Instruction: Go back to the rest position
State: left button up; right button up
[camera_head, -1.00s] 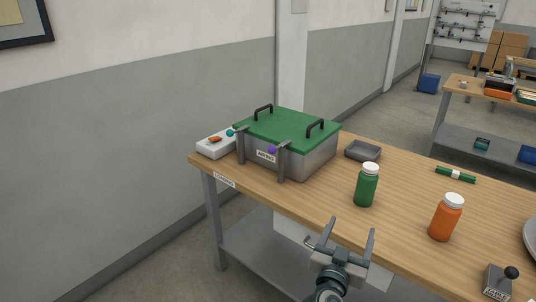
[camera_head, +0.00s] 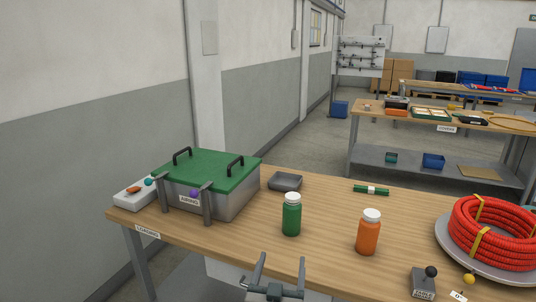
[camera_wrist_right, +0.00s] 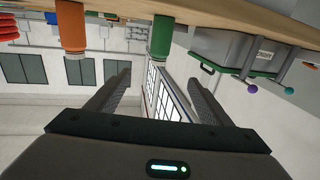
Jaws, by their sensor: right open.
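My right gripper (camera_head: 275,275) is open and empty at the bottom of the head view, in front of the table's near edge. Its two fingers also show in the right wrist view (camera_wrist_right: 155,95), spread apart with nothing between them. That wrist view appears upside down. The wooden table (camera_head: 330,215) holds a green bottle (camera_head: 291,215) and an orange bottle (camera_head: 368,233), both upright with white caps and apart from the gripper. My left gripper is in neither view.
A metal box with a green lid (camera_head: 210,170) stands at the table's left end, beside a white block (camera_head: 133,195). A grey tray (camera_head: 285,181), a green tube (camera_head: 371,190), a coil of red conduit (camera_head: 495,233) and a small lever box (camera_head: 424,285) are also on the table.

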jog(key=s+d+f+n+g+y, duration=0.15)
jog(key=s+f, duration=0.25)
jog(key=f, duration=0.9)
jog(key=s+d+f+n+g+y, duration=0.1)
jog(key=s+d+f+n+g, duration=0.2)
jog(key=f, duration=0.9)
jog(key=s+d+f+g+y, duration=0.1)
jog(key=s+f+g, duration=0.3)
jog(key=f, duration=0.9)
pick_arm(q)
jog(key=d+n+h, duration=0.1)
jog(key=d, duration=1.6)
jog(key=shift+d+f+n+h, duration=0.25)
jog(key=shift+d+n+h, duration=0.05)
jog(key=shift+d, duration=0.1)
pick_arm(e)
jog(key=s+d+f+g, duration=0.1)
jog(key=s+d+f, duration=0.3)
jog(key=s+f, duration=0.3)
jog(key=s+d+f+g, duration=0.1)
jog(key=s+d+f, duration=0.4)
jog(key=s, duration=0.8)
jog(key=s+d+f+g, duration=0.1)
jog(key=s+d+f, duration=0.3)
jog(key=s+f, duration=0.5)
jog(key=shift+s+d+f+m, duration=0.2)
jog(key=shift+s+f+m, duration=0.15)
jog(key=shift+s, duration=0.45)
